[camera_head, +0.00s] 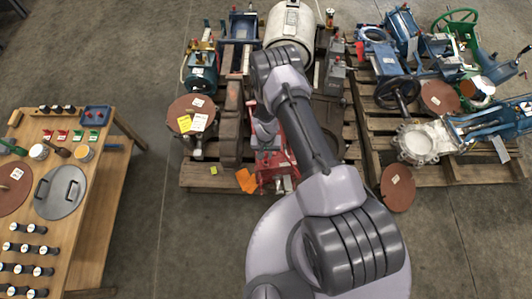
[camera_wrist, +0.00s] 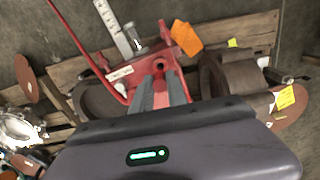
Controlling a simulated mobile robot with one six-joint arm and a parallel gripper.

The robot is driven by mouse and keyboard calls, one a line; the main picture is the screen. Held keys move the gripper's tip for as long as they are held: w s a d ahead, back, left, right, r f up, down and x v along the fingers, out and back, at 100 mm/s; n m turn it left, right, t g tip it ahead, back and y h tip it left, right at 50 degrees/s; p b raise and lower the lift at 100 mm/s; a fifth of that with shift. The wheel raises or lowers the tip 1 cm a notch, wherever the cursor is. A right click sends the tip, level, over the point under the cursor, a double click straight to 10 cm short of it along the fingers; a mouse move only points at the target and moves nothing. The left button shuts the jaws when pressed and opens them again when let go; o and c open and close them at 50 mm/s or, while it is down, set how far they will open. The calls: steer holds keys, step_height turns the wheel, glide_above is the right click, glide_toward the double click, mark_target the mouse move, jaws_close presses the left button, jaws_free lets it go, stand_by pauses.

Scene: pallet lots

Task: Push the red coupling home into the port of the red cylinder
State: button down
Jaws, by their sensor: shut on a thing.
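The red cylinder (camera_head: 279,172) is a red machine body at the front edge of the near pallet, partly hidden behind my arm. In the wrist view the red cylinder (camera_wrist: 128,72) shows large, with a metal fitting on top and a dark round hole facing me. My gripper (camera_wrist: 160,83) is shut on a red piece between its two grey fingers, which I take for the red coupling (camera_wrist: 174,92). It is held close against the cylinder's face. I cannot tell how deep it sits in the port. In the head view my gripper is hidden by the arm.
An orange tag (camera_wrist: 186,38) hangs beside the cylinder. A brown flanged part (camera_wrist: 214,75) stands close by on the wooden pallet (camera_head: 215,177). A thin red hose or rod (camera_wrist: 82,48) runs past the left side. A workbench (camera_head: 93,205) stands at left, with clear floor between.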

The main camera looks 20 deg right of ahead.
mark_target(266, 158)
steer(key=shift+f+b, duration=1.3)
steer(key=shift+f, duration=0.85)
steer(key=shift+f, duration=0.4)
steer(key=c, duration=1.2)
jaws_free()
steer(key=shift+c, duration=0.2)
step_height(266, 158, up, 17)
steer(key=p, duration=0.7)
steer(key=shift+r+p, duration=0.15)
steer(key=shift+p, duration=0.2)
